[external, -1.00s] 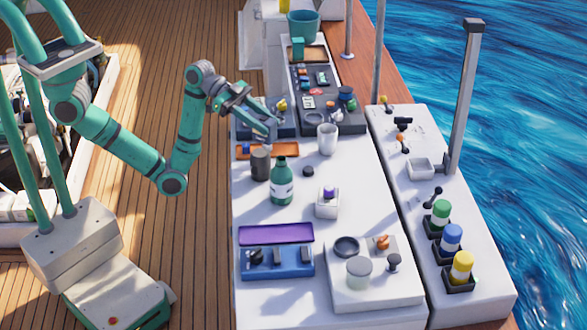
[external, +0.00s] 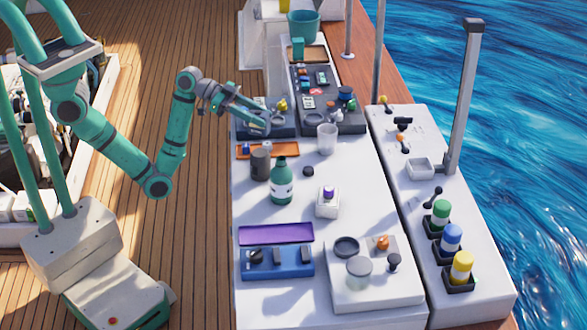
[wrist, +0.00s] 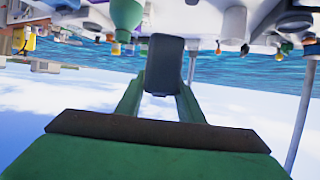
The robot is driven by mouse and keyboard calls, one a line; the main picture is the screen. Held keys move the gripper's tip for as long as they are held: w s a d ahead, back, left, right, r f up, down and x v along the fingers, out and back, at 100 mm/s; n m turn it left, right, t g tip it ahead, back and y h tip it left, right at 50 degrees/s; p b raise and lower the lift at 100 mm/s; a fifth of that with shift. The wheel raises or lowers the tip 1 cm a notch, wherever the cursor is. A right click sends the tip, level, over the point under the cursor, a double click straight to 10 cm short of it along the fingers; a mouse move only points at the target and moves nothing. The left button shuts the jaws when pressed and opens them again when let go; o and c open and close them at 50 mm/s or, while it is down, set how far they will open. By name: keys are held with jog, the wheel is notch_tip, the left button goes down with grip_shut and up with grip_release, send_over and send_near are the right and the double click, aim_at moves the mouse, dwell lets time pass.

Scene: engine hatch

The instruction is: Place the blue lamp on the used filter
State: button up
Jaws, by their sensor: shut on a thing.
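My gripper (external: 262,122) is shut on a dark slate-grey, rounded thing (wrist: 165,65), seen between its green fingers in the wrist view. What it is, I cannot tell for certain. It is held over the far left of the white counter, by the dark tray. A blue-topped cylinder (external: 452,238), which may be the blue lamp, stands upright in a black holder on the right ledge, between a green one and a yellow one. A dark grey-brown canister (external: 260,163), perhaps the used filter, stands upright on the counter in front of my gripper.
A blue box (external: 277,262) and a white block (external: 345,300) are at the front.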

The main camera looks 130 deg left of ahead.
aim_at(258, 134)
jog(key=shift+f, duration=3.75)
jog(key=shift+f, duration=0.2)
jog(key=o, duration=1.2)
jog(key=shift+r, duration=0.15)
jog(key=shift+s+r, duration=0.15)
jog(key=shift+s, duration=0.05)
jog(key=v, duration=1.1)
jog(key=shift+s+d+r, duration=0.15)
jog(key=shift+s+r, duration=0.05)
jog(key=shift+s, duration=0.05)
jog(key=shift+w+f, duration=0.1)
